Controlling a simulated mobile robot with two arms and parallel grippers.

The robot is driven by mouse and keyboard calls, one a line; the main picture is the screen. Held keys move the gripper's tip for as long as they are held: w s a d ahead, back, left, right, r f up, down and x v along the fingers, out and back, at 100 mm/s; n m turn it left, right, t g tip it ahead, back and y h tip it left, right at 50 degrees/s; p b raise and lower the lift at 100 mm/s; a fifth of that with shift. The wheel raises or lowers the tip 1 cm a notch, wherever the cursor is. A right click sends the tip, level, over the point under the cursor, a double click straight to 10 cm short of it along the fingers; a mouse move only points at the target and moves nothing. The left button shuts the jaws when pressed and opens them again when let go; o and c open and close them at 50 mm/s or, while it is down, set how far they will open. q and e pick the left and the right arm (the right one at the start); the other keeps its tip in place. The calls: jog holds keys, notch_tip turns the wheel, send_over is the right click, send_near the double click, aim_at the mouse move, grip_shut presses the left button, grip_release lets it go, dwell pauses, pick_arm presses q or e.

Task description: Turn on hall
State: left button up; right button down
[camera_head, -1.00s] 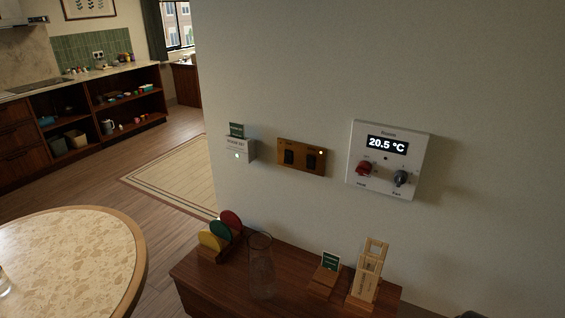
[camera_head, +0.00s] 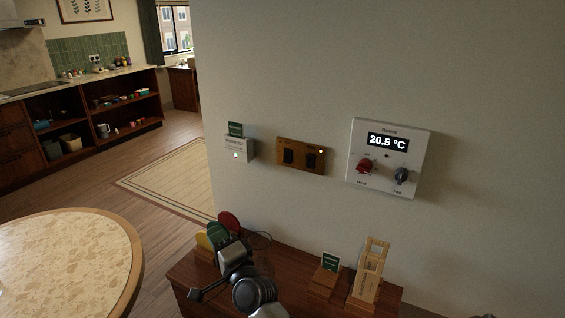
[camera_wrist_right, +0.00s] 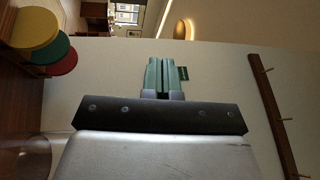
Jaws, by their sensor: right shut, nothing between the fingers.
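A brass switch plate (camera_head: 302,156) is on the wall in the head view. It carries two dark rockers, a left one (camera_head: 288,156) and a right one (camera_head: 311,160), and a small lit spot at its upper right. Its labels are too small to read. My right gripper (camera_head: 220,238) is below and left of the plate, well apart from it, in front of the coloured discs. In the right wrist view its green-padded fingers (camera_wrist_right: 163,76) are together with nothing between them. My left gripper is not in view.
A card holder (camera_head: 238,150) is left of the plate, and a thermostat panel (camera_head: 388,158) with two knobs is right of it. Below, a wooden cabinet (camera_head: 290,290) holds discs, a glass vase (camera_head: 262,246) partly behind my arm, and wooden stands. A round table (camera_head: 70,255) is at left.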

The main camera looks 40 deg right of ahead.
jog(key=s+d+r+n+g+h, duration=0.1)
jog(key=d+r+n+g+h, duration=1.55)
jog(key=n, duration=1.05)
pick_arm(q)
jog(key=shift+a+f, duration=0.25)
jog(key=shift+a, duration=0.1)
pick_arm(e)
jog(key=a+m+y, duration=0.1)
jog(key=y, duration=0.2)
jog(key=w+a+m+y, duration=0.1)
jog(key=m+y, duration=0.1)
jog(key=a+m+g+y, duration=0.1)
jog(key=m+y, duration=0.1)
jog(key=y, duration=0.1)
jog(key=shift+w+a+r+y, duration=0.2)
jog(key=shift+r+y, duration=0.1)
jog(key=shift+y, duration=0.05)
